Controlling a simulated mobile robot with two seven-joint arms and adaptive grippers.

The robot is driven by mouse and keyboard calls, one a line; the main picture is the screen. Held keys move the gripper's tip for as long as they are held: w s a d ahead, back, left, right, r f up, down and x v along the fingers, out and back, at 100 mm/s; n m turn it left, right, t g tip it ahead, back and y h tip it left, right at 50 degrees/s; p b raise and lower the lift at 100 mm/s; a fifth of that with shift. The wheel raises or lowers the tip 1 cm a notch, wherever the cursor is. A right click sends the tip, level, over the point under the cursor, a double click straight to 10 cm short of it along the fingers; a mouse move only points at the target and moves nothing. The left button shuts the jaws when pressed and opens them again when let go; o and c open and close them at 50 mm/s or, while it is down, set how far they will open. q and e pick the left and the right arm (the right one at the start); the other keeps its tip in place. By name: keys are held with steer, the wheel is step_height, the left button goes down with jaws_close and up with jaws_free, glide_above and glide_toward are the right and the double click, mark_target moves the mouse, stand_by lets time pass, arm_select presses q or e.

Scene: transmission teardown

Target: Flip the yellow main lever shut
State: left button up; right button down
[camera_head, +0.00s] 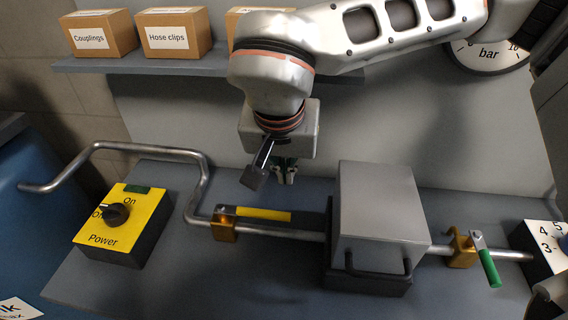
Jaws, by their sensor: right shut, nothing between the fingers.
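The yellow main lever (263,214) sits on a brass valve (224,228) on the metal pipe (282,232). The lever lies lengthwise, nearly in line with the pipe, pointing right. My right gripper (285,176) comes down from above, behind and slightly right of the lever. Its fingers are shut and empty, apart from the lever in the picture. My left gripper is out of view.
A grey box (382,203) stands right of the lever. A green lever (489,268) sits farther right. The yellow power switch box (121,222) is left.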

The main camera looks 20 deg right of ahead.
mark_target(254, 213)
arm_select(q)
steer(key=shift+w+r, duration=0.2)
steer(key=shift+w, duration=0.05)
arm_select(e)
steer(key=f, duration=0.1)
steer(key=s+f, duration=0.1)
steer(key=f, duration=0.1)
steer(key=s+a+f, duration=0.1)
steer(key=shift+s+f, duration=0.15)
steer(key=shift+f, duration=0.25)
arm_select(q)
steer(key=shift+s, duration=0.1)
